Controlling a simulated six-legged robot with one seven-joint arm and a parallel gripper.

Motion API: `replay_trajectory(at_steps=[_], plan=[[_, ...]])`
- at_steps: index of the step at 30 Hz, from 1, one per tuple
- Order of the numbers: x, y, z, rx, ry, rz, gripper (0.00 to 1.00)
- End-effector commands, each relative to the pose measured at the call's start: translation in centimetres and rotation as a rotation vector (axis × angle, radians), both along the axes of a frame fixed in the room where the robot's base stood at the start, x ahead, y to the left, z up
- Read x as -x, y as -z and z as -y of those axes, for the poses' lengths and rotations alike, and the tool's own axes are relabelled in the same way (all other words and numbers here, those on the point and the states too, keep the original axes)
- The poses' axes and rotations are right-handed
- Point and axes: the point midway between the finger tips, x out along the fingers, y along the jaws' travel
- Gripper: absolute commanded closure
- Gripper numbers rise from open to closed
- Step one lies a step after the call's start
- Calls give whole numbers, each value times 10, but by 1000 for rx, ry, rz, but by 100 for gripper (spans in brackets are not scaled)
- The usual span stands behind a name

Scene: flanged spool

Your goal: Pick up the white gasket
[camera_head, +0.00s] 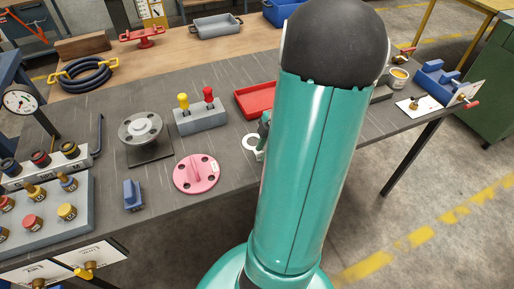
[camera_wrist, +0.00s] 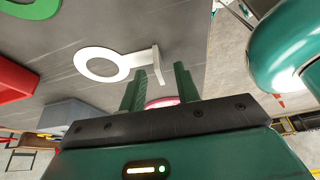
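The white gasket (camera_wrist: 98,67) is a flat ring with a straight handle ending in an upright tab (camera_wrist: 157,62). In the wrist view it is on the grey tabletop, just beyond my fingers. In the head view only part of its ring (camera_head: 250,146) shows, beside my arm, which hides the rest. My gripper (camera_wrist: 160,76) is open, with two green fingers apart. The tab appears between or just ahead of the fingertips; I cannot tell whether they touch it. In the head view my gripper is mostly hidden behind my arm.
A red tray (camera_head: 256,99) lies behind the gasket. A pink disc (camera_head: 196,173) with a raised rib lies to its left, and a grey block with red and yellow knobs (camera_head: 200,117) stands at the back left. A blue block (camera_head: 132,195) is nearer the front edge.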

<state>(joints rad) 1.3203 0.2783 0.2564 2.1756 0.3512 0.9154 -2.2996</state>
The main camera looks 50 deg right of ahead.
Motion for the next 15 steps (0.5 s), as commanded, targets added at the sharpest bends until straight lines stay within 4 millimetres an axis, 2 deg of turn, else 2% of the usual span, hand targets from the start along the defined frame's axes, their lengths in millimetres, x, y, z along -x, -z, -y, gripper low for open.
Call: replay_trajectory(at_steps=[4,11,15], plan=[[-3,14,-5,-1,0,-1,68],[-4,15,-5,1,0,-1,68],[-4,14,-5,1,0,-1,96]])
